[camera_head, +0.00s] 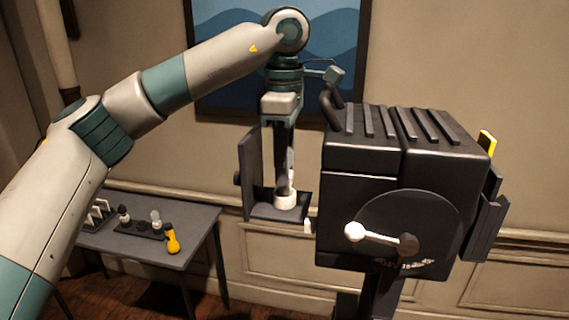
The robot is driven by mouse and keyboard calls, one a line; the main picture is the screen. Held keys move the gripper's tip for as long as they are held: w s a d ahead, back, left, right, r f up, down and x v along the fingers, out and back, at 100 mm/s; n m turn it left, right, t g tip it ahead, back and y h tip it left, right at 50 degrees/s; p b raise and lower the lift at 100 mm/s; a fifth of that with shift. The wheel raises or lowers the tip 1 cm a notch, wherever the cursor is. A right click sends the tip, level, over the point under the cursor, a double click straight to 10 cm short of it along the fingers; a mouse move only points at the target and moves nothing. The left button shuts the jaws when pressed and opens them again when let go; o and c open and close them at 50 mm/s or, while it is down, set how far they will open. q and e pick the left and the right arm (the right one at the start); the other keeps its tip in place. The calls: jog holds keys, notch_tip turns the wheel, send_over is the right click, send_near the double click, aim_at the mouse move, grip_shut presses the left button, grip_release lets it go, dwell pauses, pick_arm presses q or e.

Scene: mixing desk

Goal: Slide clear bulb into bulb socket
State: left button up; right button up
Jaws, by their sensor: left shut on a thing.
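My left gripper (287,168) points down over the open bracket (265,213) at the left side of the black lamp housing (362,150). It is shut on a thin pale piece, apparently the clear bulb (291,158), mostly hidden by the fingers. The white round bulb socket (286,197) stands on the bracket's floor, right under the fingertips. The bulb's lower end looks in line with the socket; I cannot tell whether it is inside it. My right gripper is not in view.
A grey side table (190,236) at the lower left bears a dark tray (139,230) with small bulbs, and a yellow-handled tool (172,240). The bracket's upright plate (247,168) stands close left of the gripper. A crank with a white knob (355,231) juts from the housing front.

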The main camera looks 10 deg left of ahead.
pick_arm(q)
jog(key=shift+f+b, duration=0.45)
jog(key=shift+f, duration=0.25)
dwell(0.4)
jog(key=o, duration=1.1)
jog(key=shift+r+b, duration=0.35)
jog(key=shift+r, duration=0.45)
notch_tip(320, 180, up, 16)
jog(key=shift+f, duration=0.1)
